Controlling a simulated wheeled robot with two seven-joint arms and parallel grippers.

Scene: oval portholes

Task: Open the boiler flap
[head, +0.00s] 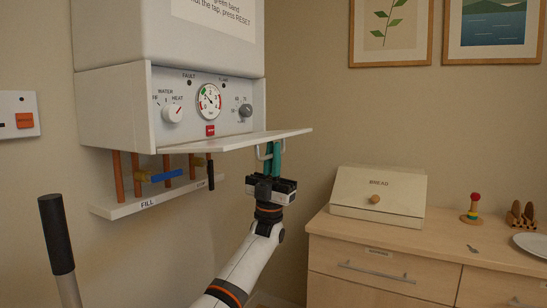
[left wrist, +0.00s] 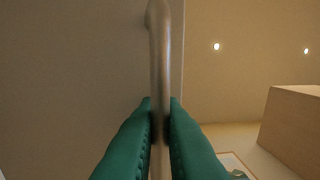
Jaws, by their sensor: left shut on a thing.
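The white boiler (head: 165,40) hangs on the wall. Its flap (head: 235,141) is folded down, sticking out roughly level from the bottom of the control panel (head: 205,100), whose dials, gauge and red button show. My left gripper (head: 273,150), with green fingers, is below the flap's right part and shut on the flap's handle (head: 259,152). In the left wrist view the metal handle (left wrist: 160,60) runs between the two green fingers, against the flap's grey face (left wrist: 80,60). My right gripper is not in view.
Copper pipes (head: 137,176) and a blue valve lever (head: 165,177) are under the boiler, above a white labelled strip (head: 150,198). A wooden cabinet (head: 420,250) with a bread box (head: 379,193) stands to the right. A dark-gripped lever (head: 56,235) rises at front left.

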